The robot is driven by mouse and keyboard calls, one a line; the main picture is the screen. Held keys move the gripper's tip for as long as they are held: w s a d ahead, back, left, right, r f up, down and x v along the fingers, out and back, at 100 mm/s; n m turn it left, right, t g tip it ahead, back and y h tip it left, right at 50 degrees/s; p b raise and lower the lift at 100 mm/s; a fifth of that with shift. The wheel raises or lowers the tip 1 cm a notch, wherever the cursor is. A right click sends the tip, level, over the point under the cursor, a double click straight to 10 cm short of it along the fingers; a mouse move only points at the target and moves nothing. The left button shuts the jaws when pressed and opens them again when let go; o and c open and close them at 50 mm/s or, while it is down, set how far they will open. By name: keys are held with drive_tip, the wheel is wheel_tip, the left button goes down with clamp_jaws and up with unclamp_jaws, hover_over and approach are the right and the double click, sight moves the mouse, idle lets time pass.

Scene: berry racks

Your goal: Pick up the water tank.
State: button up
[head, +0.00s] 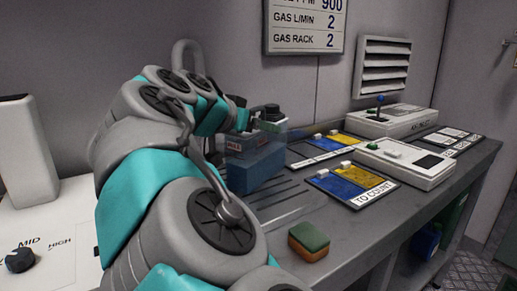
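The water tank (257,168) is a clear box with blue water in its lower part. It stands upright on the grey bench, in the middle of the head view. A small red-and-white label shows on its upper left side, and a dark round cap on a pale neck sits on top. My grey and teal arm reaches in from the front. My gripper (240,106) is at the tank's top, beside the cap. My arm hides most of it, so I cannot tell whether its fingers touch the tank or are closed.
A green and orange sponge (309,241) lies near the bench's front edge. Blue and yellow count mats (352,186) and two white devices, one nearer (404,165) and one with a joystick (394,121), stand to the right. A white unit with a knob (20,260) is at left.

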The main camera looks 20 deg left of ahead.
clamp_jaws()
idle(0.3)
drive_tip(key=shift+r, duration=0.2)
